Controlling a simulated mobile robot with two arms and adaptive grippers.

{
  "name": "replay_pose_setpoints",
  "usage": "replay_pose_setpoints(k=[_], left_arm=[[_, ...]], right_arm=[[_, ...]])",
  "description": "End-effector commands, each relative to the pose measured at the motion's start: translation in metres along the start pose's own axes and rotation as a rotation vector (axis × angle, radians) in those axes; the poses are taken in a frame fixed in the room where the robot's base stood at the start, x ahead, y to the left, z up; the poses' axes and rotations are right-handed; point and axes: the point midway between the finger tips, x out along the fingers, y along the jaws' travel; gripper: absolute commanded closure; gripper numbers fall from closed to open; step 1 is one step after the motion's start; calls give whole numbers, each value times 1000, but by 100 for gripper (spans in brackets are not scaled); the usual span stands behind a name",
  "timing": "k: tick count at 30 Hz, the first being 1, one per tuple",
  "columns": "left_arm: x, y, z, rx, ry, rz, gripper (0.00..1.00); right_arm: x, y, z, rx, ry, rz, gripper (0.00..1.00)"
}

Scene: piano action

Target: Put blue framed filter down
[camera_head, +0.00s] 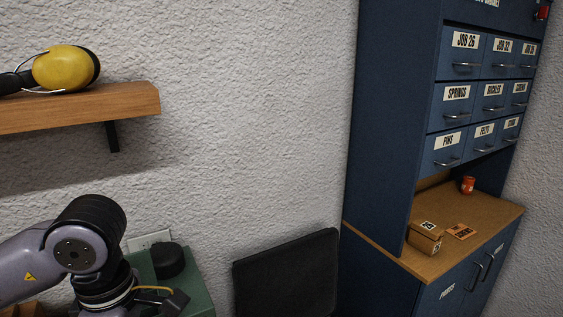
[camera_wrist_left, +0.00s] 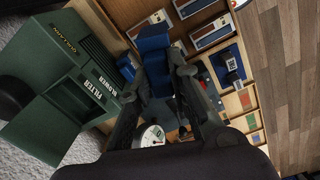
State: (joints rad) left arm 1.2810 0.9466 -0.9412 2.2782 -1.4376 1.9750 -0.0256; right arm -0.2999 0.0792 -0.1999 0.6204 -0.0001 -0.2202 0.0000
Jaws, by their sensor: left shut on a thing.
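My left gripper (camera_wrist_left: 165,92) shows in the left wrist view, its dark fingers closed around a blue thing (camera_wrist_left: 154,62). This looks like the blue framed filter seen nearly edge-on; its far side is hidden. It is above or beside a wooden rack (camera_wrist_left: 115,22) with compartments; I cannot tell whether it touches it. In the head view my left arm comes in at the lower left, and its fingers are out of sight. My right gripper is in neither view.
A green filter blower (camera_wrist_left: 95,60) stands left of the gripper in the left wrist view. Pale framed panels (camera_wrist_left: 210,32), a blue-framed piece (camera_wrist_left: 231,66) and a round gauge (camera_wrist_left: 150,137) are close by. In the head view, a blue cabinet (camera_head: 392,130) stands at right and a dark panel (camera_head: 287,272) below.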

Motion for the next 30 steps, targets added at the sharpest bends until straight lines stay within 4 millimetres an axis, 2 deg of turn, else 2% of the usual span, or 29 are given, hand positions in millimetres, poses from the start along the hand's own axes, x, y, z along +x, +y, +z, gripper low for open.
replay_pose_setpoints(k=[21, 27, 30], left_arm=[[85, 10, 23, 1412, 0, -2, 100], [101, 10, 26, 1689, 2, 0, 100], [105, 10, 27, 1766, 4, 1, 100]], right_arm=[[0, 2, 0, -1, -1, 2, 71], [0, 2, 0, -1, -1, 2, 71], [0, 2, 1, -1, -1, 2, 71]])
